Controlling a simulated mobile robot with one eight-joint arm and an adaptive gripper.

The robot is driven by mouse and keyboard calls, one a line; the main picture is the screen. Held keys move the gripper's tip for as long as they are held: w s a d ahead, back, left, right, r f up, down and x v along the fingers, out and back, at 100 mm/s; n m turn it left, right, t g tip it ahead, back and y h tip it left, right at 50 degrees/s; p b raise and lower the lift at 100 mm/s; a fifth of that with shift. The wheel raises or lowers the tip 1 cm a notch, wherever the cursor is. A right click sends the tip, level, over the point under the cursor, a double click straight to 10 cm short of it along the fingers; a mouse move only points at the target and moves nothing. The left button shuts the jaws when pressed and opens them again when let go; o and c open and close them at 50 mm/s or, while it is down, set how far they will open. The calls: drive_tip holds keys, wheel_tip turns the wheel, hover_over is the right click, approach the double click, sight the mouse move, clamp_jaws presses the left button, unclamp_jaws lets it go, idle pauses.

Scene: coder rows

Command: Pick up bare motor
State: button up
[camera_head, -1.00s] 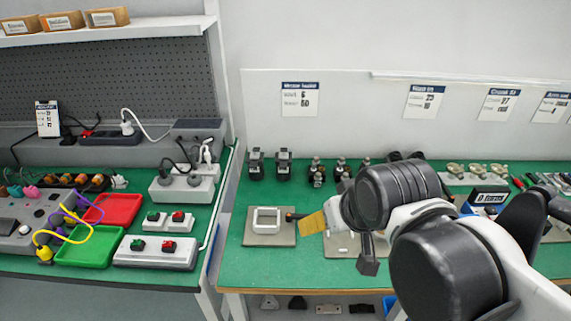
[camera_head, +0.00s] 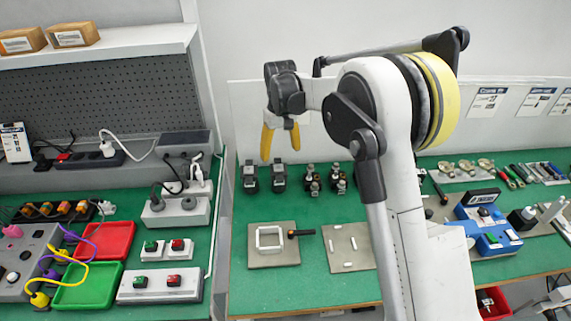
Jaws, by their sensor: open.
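My gripper (camera_head: 281,150) is raised at the upper middle, its two yellow fingers pointing down, apart and empty. Below it, at the back of the green bench, stand two dark block-like parts, the left one (camera_head: 250,179) and the right one (camera_head: 279,176). To their right stand a pair of dark parts with metallic tops, one (camera_head: 312,180) beside another (camera_head: 338,179). Which of these is the bare motor I cannot tell for sure. My gripper appears above the dark blocks and touches none. My arm hides the bench to the right of the pair.
A plate with a white square frame (camera_head: 268,257) and a plate with white pegs (camera_head: 350,224) lie at the front. A blue box (camera_head: 484,213) stands right. The left bench holds a red tray (camera_head: 103,255) and a green tray (camera_head: 72,297). Bare green bench (camera_head: 241,222) lies between.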

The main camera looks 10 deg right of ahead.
sight(280, 169)
drive_tip(key=f, duration=0.2)
drive_tip(key=w+f+b, duration=0.1)
drive_tip(key=f, duration=0.4)
drive_tip(key=shift+w+a+f+b, duration=0.15)
drive_tip(key=shift+w+f+b, duration=0.1)
drive_tip(key=shift+f+b, duration=0.15)
drive_tip(key=f, duration=0.1)
drive_tip(key=f+b, duration=0.1)
drive_tip(key=f, duration=0.1)
drive_tip(key=f+b, duration=0.1)
drive_tip(key=f, duration=0.1)
drive_tip(key=shift+w+a+f, duration=0.15)
drive_tip(key=shift+w, duration=0.2)
drive_tip(key=c, duration=1.3)
